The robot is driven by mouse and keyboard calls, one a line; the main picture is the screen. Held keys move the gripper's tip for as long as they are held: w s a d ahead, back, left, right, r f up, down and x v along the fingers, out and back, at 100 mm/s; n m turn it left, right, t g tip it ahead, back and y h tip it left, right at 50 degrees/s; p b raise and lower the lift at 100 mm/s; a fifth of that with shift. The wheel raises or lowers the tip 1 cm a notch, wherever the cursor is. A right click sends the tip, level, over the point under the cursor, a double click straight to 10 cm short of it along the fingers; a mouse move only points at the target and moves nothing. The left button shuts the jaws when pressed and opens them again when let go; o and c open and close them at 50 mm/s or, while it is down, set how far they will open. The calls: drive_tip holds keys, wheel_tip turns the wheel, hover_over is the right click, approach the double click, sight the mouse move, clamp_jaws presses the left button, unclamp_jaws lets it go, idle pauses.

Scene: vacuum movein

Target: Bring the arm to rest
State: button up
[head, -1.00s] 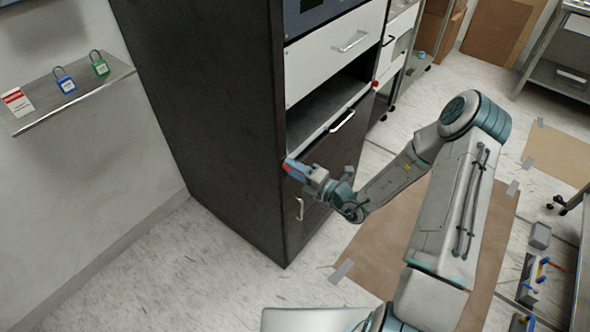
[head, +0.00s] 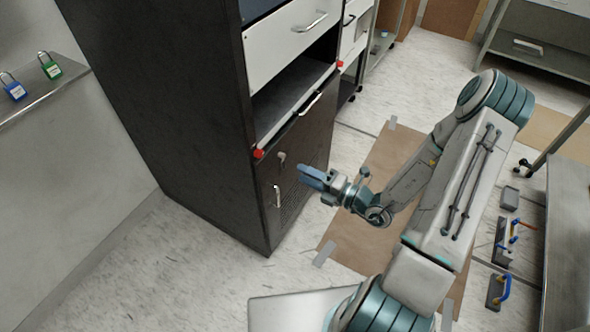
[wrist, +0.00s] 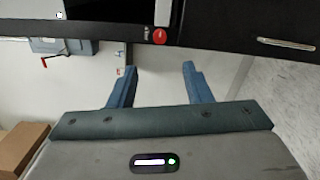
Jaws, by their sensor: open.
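My gripper (head: 312,177) is in front of the dark cabinet (head: 170,110), beside its lower door, with clear space between the fingers and the door in the head view. The arm is bent, with its elbow high at the right. In the wrist view the two blue fingers of my gripper (wrist: 160,88) stand apart with nothing between them. The cabinet's dark front edge (wrist: 215,38) crosses the top of the wrist view, with a red button (wrist: 159,37) on it.
The cabinet has an open bay (head: 290,98) below a white drawer (head: 290,45). A metal bench (head: 568,230) stands at the right. Brown sheeting (head: 345,235) lies on the floor under my arm.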

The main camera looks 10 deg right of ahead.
drive_tip(key=shift+s+d, duration=0.2)
idle(0.5)
drive_tip(key=s+a+r+n+g+h+p, duration=0.15)
drive_tip(key=s+r+n+g, duration=0.45)
drive_tip(key=n, duration=0.7)
drive_tip(key=s+a+r+n+g+h, duration=0.3)
drive_tip(key=s+r+n+g, duration=0.3)
drive_tip(key=n, duration=0.6)
drive_tip(key=s+d+r+n+t+h, duration=0.3)
drive_tip(key=d+r+n+h, duration=0.5)
drive_tip(key=n, duration=0.8)
drive_tip(key=shift+s+d+r+t+h+p, duration=0.45)
drive_tip(key=shift+s+r+h, duration=0.3)
drive_tip(key=shift+r, duration=0.55)
drive_tip(key=shift+w+a, duration=0.1)
